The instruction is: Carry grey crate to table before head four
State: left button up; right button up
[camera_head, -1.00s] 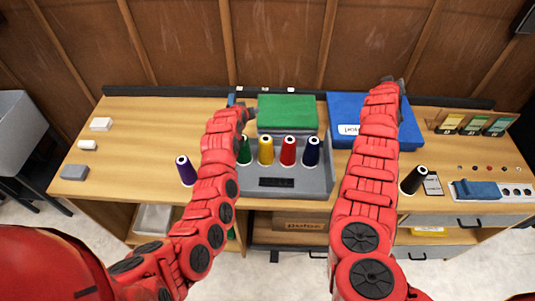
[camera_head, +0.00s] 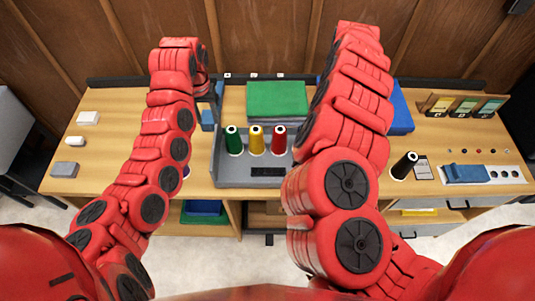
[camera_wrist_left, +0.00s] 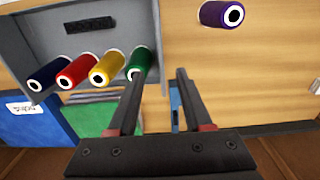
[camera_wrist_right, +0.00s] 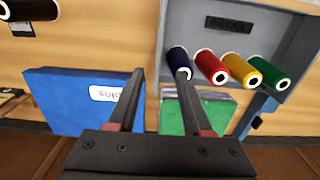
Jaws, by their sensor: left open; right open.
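The grey crate (camera_head: 250,180) stands on the wooden bench with a dark plate on its front. It holds green (camera_head: 233,140), yellow (camera_head: 256,140) and red (camera_head: 278,139) spools; a dark blue spool (camera_wrist_right: 180,62) shows in the right wrist view. My left gripper (camera_head: 212,92) is open above the crate's left side. In the left wrist view its fingers (camera_wrist_left: 160,74) are near the crate's side wall (camera_wrist_left: 150,20) and the green spool. My right gripper (camera_wrist_right: 160,72) is open near the opposite wall (camera_wrist_right: 162,40), beside the dark blue spool. My right arm hides it in the head view.
A green box (camera_head: 277,100) lies behind the crate and a blue binder-like box (camera_head: 402,112) to its right. A purple spool (camera_wrist_left: 222,13) is near the crate's left.

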aim_at(216, 147)
pick_arm(q)
notch_tip(216, 147, down, 4)
jog(key=shift+w+d+f, duration=0.1)
jog(key=shift+d+f, duration=0.05)
pick_arm(e)
jog(key=f, duration=0.4)
jog(key=shift+w, duration=0.25)
pick_arm(q)
jog(key=shift+f, duration=0.6)
pick_arm(e)
jog(key=shift+s+d+f, duration=0.15)
jog(key=shift+s+f, duration=0.05)
jog(key=shift+f, duration=0.5)
pick_arm(q)
notch_tip(216, 147, down, 11)
jog(key=shift+r, duration=0.1)
pick_arm(e)
notch_tip(216, 147, down, 11)
jog(key=shift+s, duration=0.1)
pick_arm(q)
jog(key=shift+f, duration=0.4)
pick_arm(e)
jog(key=shift+f, duration=0.35)
pick_arm(q)
grip_shut()
pick_arm(e)
grip_shut()
